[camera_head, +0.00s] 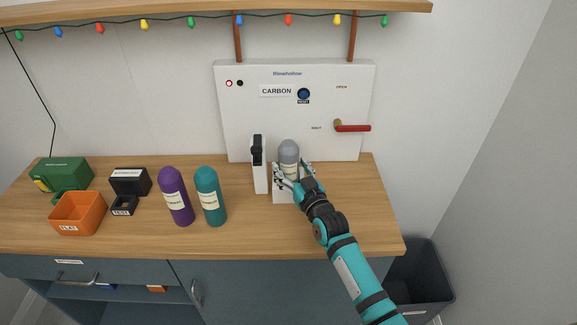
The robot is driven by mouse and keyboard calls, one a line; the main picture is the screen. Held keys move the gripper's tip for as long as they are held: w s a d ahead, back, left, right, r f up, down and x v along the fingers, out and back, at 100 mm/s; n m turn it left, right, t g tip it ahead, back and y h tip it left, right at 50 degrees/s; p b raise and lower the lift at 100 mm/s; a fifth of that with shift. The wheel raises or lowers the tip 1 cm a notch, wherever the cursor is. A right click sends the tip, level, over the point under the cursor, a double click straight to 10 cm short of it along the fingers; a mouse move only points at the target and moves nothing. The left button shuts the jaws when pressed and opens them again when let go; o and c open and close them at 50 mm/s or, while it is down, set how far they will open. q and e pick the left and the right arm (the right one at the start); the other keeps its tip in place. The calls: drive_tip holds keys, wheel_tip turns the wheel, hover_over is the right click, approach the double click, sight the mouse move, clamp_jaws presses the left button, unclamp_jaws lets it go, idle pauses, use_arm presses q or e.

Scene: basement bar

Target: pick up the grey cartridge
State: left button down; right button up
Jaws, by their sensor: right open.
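The grey cartridge (289,153) stands upright on the counter in front of the white panel, in or on a small white holder (284,197). It has a rounded grey top and a pale label. My right gripper (288,178) is at its lower part, with the open fingers on either side of it. I cannot tell whether the fingers touch it. Part of the cartridge's lower right side is hidden by the gripper. My left gripper is not in view.
A white upright post with a black clamp (257,150) stands just left of the cartridge. Purple (176,196) and teal (210,196) cartridges stand further left. The panel (340,95) has a red lever (353,128). The counter's right end (375,215) is clear.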

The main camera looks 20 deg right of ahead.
drive_tip(key=shift+w+a, duration=0.15)
drive_tip(key=shift+w, duration=0.95)
drive_tip(key=shift+s, duration=0.1)
drive_tip(key=c, duration=1.2)
drive_tip(key=shift+c, duration=0.3)
drive_tip(key=shift+r, duration=0.1)
